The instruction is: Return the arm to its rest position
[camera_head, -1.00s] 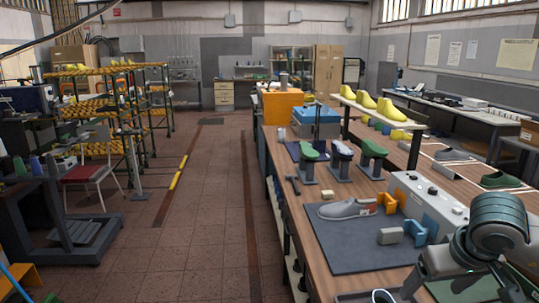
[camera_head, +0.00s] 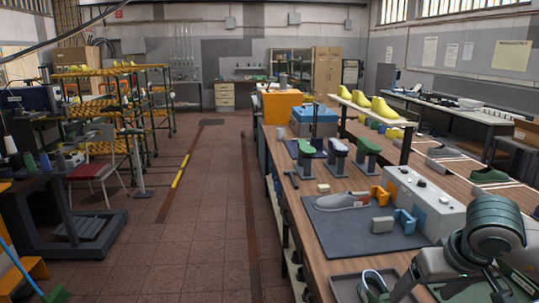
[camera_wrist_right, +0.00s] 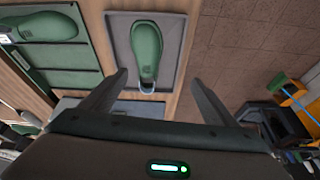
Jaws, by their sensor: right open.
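My right arm comes in at the lower right of the head view. A pale blue loop shows at the last's near end. My left arm and gripper are not in view.
A grey shoe (camera_head: 343,201) lies on a dark mat (camera_head: 342,228) beside orange (camera_head: 381,195) and blue brackets (camera_head: 404,221). A control box (camera_head: 425,203) stands to the right. Several lasts on stands are farther back. The floor left of the table is clear.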

